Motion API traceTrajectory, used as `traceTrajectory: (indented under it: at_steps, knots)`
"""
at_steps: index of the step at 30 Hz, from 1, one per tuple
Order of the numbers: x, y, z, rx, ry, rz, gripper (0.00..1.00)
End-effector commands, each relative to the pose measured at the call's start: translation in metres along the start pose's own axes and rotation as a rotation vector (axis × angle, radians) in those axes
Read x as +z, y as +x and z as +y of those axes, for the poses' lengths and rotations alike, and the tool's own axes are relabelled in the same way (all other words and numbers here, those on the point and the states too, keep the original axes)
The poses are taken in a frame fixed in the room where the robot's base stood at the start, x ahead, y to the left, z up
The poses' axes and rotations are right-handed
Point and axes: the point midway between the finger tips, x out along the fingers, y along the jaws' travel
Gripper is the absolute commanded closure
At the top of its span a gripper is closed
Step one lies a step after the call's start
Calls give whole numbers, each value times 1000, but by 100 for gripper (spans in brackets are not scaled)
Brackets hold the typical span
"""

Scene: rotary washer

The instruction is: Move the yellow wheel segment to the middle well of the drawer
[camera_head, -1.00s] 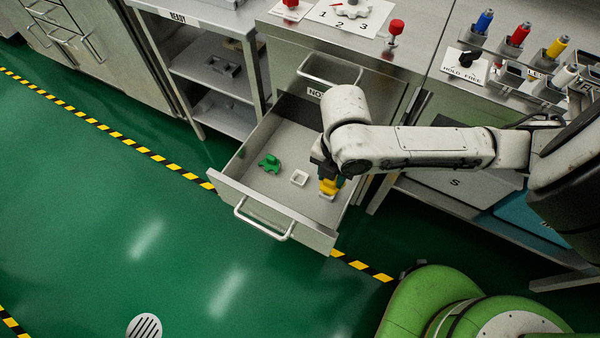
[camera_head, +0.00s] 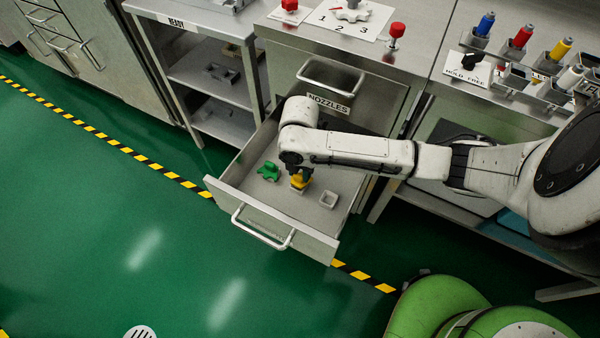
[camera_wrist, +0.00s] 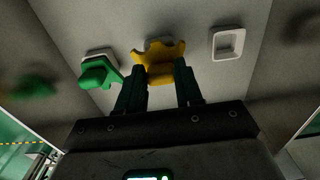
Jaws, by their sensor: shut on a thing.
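The yellow wheel segment (camera_head: 300,181) is held by my gripper (camera_head: 302,171) in the open drawer (camera_head: 262,219). In the wrist view the yellow segment (camera_wrist: 159,66) sits between the two dark fingers of my gripper (camera_wrist: 160,82). It covers most of the middle well (camera_wrist: 152,43), whose pale rim shows just behind it. I cannot tell whether it is seated or slightly above. A green segment (camera_head: 268,171) stands at the left well and also shows in the wrist view (camera_wrist: 100,73). The right well (camera_head: 328,199) is an empty white square, clear in the wrist view (camera_wrist: 228,43).
The drawer's front wall with its handle (camera_head: 263,228) and its side walls surround the wells. The counter with red knobs (camera_head: 395,34) stands above. Bare drawer floor lies around the right well.

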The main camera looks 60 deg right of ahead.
Motion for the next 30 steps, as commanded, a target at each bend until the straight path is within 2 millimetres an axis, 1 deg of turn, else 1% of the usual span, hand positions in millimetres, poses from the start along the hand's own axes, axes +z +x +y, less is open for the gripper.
traceTrajectory:
  at_steps: [1, 3, 10, 14, 15, 22, 30]
  knots:
    - [0, 9, 0, -1, 2, 1, 100]
    - [0, 12, 0, 1, 2, 0, 100]
    - [0, 12, 0, 1, 1, 0, 100]
    - [0, 15, 0, 0, 1, -1, 100]
    - [0, 14, 0, 0, 1, 0, 61]
    - [0, 14, 0, 0, 1, 0, 39]
    - [0, 12, 0, 1, 1, 0, 39]
